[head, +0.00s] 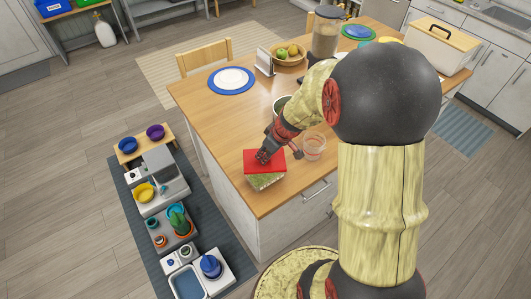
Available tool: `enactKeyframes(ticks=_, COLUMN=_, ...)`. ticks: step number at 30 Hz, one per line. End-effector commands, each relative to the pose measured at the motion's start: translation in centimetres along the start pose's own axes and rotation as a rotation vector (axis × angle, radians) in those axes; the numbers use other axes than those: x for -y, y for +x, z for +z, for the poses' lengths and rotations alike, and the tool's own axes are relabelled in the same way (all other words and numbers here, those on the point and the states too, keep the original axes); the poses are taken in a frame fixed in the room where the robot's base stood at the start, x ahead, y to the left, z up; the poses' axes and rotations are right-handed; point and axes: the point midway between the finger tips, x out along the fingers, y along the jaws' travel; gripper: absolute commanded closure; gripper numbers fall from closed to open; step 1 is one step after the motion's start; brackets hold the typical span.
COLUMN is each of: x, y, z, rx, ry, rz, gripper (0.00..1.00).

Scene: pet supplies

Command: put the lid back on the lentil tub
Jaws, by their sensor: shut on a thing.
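The lentil tub (266,181) is a clear container with greenish-brown contents, near the front left corner of the wooden table. The red lid (256,165) is flat and lies over the top of the tub. I cannot tell from this view whether it is seated or held just above the rim. My gripper (264,158) is shut on the lid from above. Its fingers are small and dark here, and they hide part of the lid.
A clear glass container (314,147) stands just right of the lid. A dark green and white container (283,105) is partly hidden behind my arm. A blue placemat with a white plate (231,79) lies farther back. The table (210,100) is clear to the left.

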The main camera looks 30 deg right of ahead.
Motion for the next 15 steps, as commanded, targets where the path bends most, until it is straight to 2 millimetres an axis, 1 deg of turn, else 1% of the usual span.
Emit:
enactKeyframes(ticks=1, x=0.0, y=0.6, z=0.3, rx=0.001, ry=0.001, rz=0.000, gripper=1.00)
enactKeyframes(ticks=9, x=0.0, y=3.0, z=1.2, rx=0.000, ry=0.000, rz=-0.001, gripper=1.00)
enactKeyframes(ticks=15, x=0.0, y=4.1, z=1.7, rx=0.000, ry=0.000, rz=0.000, gripper=1.00)
